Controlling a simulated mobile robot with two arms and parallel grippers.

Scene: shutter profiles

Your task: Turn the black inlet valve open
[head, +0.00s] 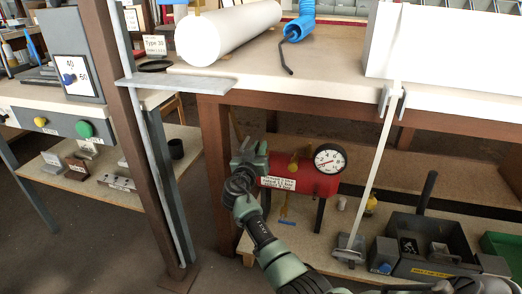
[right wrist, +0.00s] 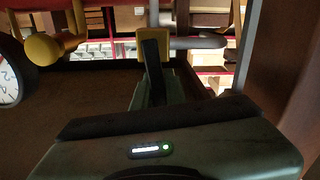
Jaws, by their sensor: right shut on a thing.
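The red tank (head: 305,178) with a white label and a round gauge (head: 330,159) stands on the low shelf under the bench. My right gripper (head: 250,154) is at the tank's left end, shut on the black inlet valve. In the head view my gripper hides the valve. In the right wrist view a narrow black bar (right wrist: 153,58) stands upright at the jaws, in front of a yellow fitting and a grey pipe (right wrist: 205,42); where valve ends and finger begins is unclear. The gauge (right wrist: 8,80) shows at the left edge. My left gripper is not in view.
A brown bench leg (head: 216,150) stands close left of my gripper. A yellow knob (head: 293,165) sits on the tank's front. A slanted pale bar (head: 372,170) and a grey toolbox (head: 430,245) are to the right. The bench top (head: 330,65) is above.

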